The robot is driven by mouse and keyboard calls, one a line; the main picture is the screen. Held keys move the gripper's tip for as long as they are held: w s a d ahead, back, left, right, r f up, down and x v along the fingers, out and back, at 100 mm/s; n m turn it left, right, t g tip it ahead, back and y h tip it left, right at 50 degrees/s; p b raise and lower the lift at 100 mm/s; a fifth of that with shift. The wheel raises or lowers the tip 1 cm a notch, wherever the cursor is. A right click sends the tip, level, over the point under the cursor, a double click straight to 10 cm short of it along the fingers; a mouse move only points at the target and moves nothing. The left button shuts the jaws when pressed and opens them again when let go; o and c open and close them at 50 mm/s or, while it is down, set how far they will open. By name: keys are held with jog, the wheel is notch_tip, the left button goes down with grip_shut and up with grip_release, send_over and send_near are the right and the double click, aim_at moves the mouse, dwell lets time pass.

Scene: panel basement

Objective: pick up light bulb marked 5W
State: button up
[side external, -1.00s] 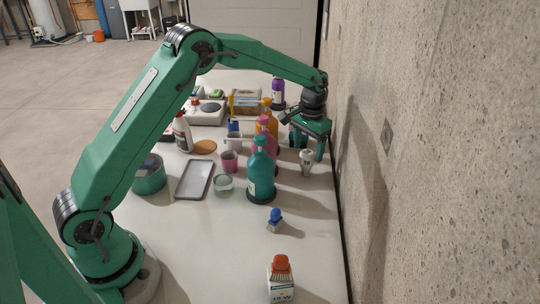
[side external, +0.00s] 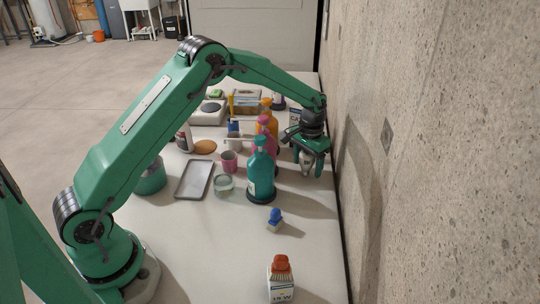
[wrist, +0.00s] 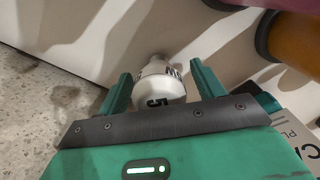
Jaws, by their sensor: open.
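The light bulb (wrist: 157,84) is white, with a dark 5 on the part facing the wrist camera and more dark print near its edge. In the wrist view the green fingers of my gripper (wrist: 160,78) are on either side of the bulb, with a gap visible at the right finger. I cannot tell whether the left finger touches it.
A teal pump bottle (side external: 262,172) stands left of my gripper, with pink (side external: 264,140) and orange (side external: 271,122) bottles behind it. A printed box (wrist: 298,125) is near the right finger. The concrete wall (side external: 430,150) is close on the right.

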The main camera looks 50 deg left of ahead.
dwell(0.3)
jog(key=c, duration=1.1)
jog(key=shift+r, duration=5.05)
